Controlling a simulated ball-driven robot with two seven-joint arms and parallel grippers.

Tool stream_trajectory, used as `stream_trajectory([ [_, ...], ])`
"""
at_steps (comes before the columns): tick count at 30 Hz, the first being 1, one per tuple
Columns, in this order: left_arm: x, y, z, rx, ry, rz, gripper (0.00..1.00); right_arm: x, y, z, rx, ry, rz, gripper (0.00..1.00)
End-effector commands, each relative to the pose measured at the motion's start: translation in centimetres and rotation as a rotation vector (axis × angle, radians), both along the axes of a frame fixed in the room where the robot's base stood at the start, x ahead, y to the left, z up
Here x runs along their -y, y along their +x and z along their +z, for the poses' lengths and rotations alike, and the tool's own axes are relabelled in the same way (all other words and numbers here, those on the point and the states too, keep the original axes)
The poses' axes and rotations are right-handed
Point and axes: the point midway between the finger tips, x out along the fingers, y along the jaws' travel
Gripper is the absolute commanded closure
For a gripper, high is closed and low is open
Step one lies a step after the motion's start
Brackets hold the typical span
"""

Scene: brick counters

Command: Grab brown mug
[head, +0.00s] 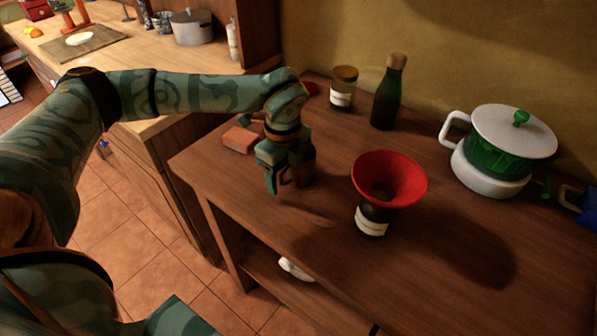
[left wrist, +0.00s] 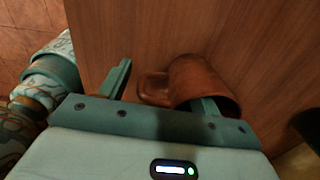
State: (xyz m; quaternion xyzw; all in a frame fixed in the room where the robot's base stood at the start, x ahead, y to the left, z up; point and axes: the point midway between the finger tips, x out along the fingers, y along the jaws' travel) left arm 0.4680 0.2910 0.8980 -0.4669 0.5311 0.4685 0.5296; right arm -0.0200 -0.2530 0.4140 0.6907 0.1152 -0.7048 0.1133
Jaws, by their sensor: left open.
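The brown mug (left wrist: 198,80) shows in the left wrist view, with its handle (left wrist: 152,88) toward the left finger. My left gripper (left wrist: 165,84) is open around the handle side. One finger is left of the handle and apart from it; the other overlaps the mug near its rim. Whether that finger is inside the mug or touches it, I cannot tell. In the head view my left gripper (head: 284,180) points down at the wooden counter, and it mostly hides the mug. My right gripper is not in view.
On the counter (head: 290,230) stand a dark pot with a red funnel (head: 390,180), a green bottle (head: 388,95), a jar (head: 343,88) and a green-and-white pot (head: 497,150). A reddish block (head: 240,139) lies left of my gripper. The front middle is clear.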

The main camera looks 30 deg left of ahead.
Motion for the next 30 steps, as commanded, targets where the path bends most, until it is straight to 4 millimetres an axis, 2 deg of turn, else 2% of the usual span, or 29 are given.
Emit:
stream_trajectory([
  [5, 0.0, 0.0, 0.0, 0.001, 0.0, 0.001, 0.37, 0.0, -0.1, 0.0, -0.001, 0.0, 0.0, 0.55],
  [8, 0.0, 0.0, 0.0, 0.001, 0.0, 0.001, 0.59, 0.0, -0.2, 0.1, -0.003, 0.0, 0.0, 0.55],
  [12, 0.0, 0.0, 0.0, 0.001, 0.0, 0.001, 0.98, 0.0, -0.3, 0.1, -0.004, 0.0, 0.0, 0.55],
  [20, 0.0, 0.0, 0.3, 0.002, 0.001, 0.001, 0.98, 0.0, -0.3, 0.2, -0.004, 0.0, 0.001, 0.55],
  [23, 0.0, 0.1, 1.6, 0.006, -0.001, 0.001, 1.0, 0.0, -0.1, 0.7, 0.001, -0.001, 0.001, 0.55],
  [30, 0.0, 0.1, 7.2, 0.008, -0.001, 0.002, 1.0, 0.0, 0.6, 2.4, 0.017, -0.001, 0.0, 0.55],
])
